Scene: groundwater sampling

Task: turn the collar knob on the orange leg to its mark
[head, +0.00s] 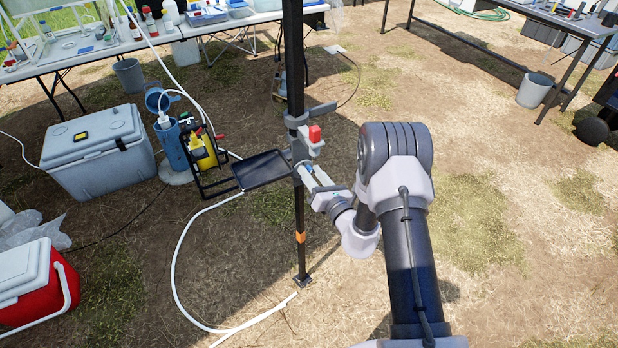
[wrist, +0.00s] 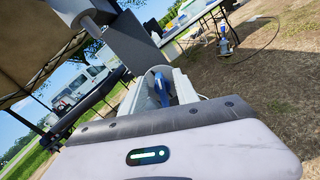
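The black canopy leg (head: 299,205) stands upright near the middle of the head view, with an orange band (head: 300,237) low on it. A grey collar (head: 297,121) sits around the leg higher up. A red knob (head: 315,133) projects on the collar's right side. My gripper (head: 312,174) is just below the red knob, beside the leg, its fingers pointing up and left. In the wrist view my gripper (wrist: 160,88) shows its fingers apart, with a blue shape visible between them. I cannot tell whether this shape is held. A grey block (wrist: 135,45) looms just beyond the fingers.
A black tray (head: 264,170) is attached at the leg, left of my gripper. A grey cooler (head: 98,155), a blue cylinder (head: 172,145) and a red cooler (head: 38,284) stand on the left. A white hose (head: 177,262) curves around the leg's foot. Ground at right is mostly clear.

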